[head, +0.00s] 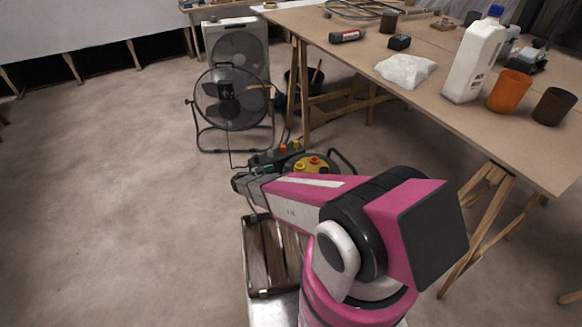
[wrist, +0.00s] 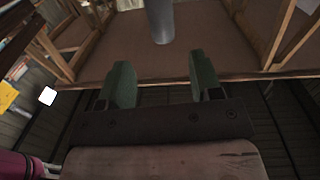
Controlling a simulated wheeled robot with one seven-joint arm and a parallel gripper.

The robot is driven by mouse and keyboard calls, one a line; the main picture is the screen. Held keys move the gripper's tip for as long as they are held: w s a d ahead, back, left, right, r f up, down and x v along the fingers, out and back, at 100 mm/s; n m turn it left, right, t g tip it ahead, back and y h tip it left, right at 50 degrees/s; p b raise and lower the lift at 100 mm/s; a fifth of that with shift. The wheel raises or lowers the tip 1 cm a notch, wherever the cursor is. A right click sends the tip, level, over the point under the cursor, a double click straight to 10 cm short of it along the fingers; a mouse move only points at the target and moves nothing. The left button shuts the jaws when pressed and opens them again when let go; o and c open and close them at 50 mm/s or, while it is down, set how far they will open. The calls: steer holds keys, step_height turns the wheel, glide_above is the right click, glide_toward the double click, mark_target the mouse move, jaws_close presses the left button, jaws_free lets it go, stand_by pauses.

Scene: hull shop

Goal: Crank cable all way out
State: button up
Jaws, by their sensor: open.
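What looks like the cable reel (head: 318,163) stands on the floor in the head view, with a yellow face, red and yellow parts and a black frame beside it. My arm hides its lower part. No crank handle can be made out. My gripper (wrist: 162,82) shows in the wrist view with its two dark green fingers apart and nothing between them. In the head view my forearm reaches left in front of the reel, and the fingers cannot be told clearly. A thin dark cable (head: 230,150) hangs down from the fan toward the floor left of the reel.
A black floor fan (head: 231,98) stands behind the reel, with a white box fan (head: 236,42) behind it. A wooden table (head: 450,110) on trestles fills the right, bearing a white jug (head: 474,60) and an orange cup (head: 510,91). The floor at left is clear.

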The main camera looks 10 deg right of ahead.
mark_target(288, 169)
steer(key=x, duration=1)
steer(key=shift+w+d, duration=0.15)
steer(key=shift+w, duration=0.1)
jaws_close()
steer(key=shift+s+d, duration=0.1)
steer(key=shift+s, duration=0.65)
steer(key=shift+s+d, duration=0.1)
steer(key=shift+s, duration=0.2)
steer(key=shift+s+d, duration=0.1)
steer(key=shift+s, duration=0.2)
steer(key=shift+w, duration=0.1)
